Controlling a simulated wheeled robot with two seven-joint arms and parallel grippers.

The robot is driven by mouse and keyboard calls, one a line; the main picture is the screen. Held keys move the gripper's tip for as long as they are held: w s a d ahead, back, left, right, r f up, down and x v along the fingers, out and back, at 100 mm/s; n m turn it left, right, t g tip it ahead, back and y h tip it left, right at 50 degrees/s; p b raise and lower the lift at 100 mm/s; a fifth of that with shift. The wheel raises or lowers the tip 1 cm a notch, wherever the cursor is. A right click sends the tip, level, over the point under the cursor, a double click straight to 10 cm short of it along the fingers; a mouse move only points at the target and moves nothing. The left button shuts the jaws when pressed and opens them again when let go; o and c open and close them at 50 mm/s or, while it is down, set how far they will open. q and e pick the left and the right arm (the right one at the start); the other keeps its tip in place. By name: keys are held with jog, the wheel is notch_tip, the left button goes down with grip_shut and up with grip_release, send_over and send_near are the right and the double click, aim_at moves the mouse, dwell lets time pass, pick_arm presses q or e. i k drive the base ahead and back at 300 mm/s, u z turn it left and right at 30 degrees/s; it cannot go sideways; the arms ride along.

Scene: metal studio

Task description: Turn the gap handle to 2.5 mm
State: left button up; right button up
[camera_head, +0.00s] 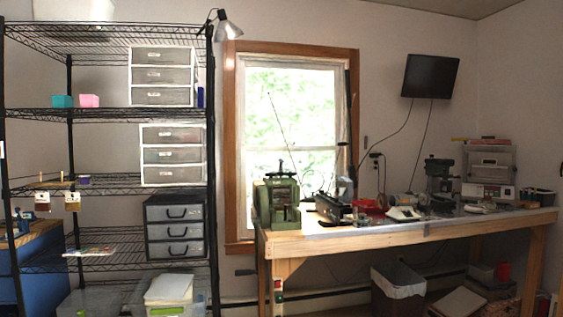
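A green metal machine that looks like a rolling mill (263,207) stands upright on the left end of the wooden workbench (400,236). A dark T-shaped handle (281,172) sticks up from its top, in front of the window. This may be the gap handle. Any scale or gap reading on the machine is too small to read from here. Neither of my grippers shows in the head view, so nothing is seen touching the machine or its handle.
A black wire shelf rack (110,115) with drawer units stands left of the bench. Small machines and tools crowd the benchtop right of the green machine. A lined waste bin (398,290) sits under the bench. A monitor (430,76) hangs on the wall.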

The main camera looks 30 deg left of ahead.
aim_at(280, 167)
jog(key=u, duration=0.35)
jog(key=i, duration=0.75)
jog(key=u, duration=1.05)
jog(key=i, duration=2)
jog(key=u, duration=0.05)
